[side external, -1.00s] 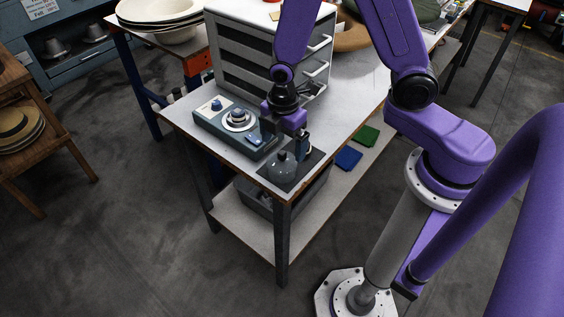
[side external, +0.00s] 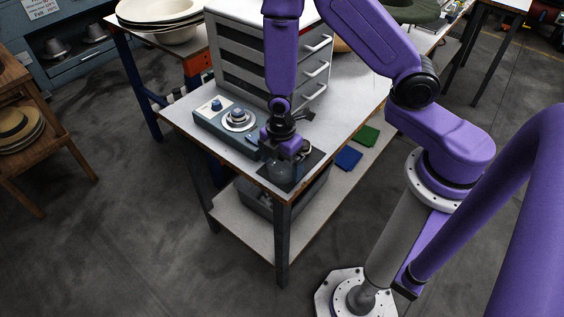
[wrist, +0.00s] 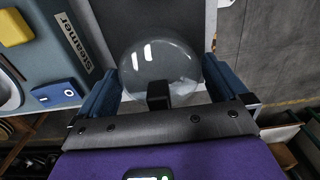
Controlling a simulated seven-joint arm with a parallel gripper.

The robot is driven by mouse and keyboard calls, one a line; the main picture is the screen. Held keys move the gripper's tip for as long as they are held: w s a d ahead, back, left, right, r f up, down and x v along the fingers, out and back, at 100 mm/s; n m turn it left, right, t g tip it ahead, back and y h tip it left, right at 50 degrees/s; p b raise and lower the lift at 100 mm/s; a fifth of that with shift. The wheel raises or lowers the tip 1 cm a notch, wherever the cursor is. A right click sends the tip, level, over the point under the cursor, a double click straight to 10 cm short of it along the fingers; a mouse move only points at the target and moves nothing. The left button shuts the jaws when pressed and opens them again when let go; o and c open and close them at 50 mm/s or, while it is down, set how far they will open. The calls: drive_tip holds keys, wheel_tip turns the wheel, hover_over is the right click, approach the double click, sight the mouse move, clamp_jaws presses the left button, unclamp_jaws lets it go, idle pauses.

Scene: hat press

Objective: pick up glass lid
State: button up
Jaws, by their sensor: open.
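The glass lid (wrist: 158,58) is a clear dome with a black knob on top. It rests on a dark mat (side external: 308,160) near the table's front corner; the mat also shows in the wrist view (wrist: 165,15). In the side view the lid (side external: 280,170) is partly hidden below my gripper (side external: 284,160). In the wrist view my gripper (wrist: 160,92) is open, with one blue-padded finger on each side of the lid and the knob between them. I cannot tell whether either finger touches the glass.
A steamer unit (side external: 215,122) with a round dial stands just left of my gripper. A grey drawer cabinet (side external: 240,75) stands behind it. The table's front edge is close to the lid. A blue cloth (side external: 348,159) and a green cloth (side external: 366,136) lie on the lower shelf.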

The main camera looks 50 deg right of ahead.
drive_tip(key=c, duration=0.8)
drive_tip(key=shift+o, duration=0.2)
drive_tip(key=shift+r, duration=0.1)
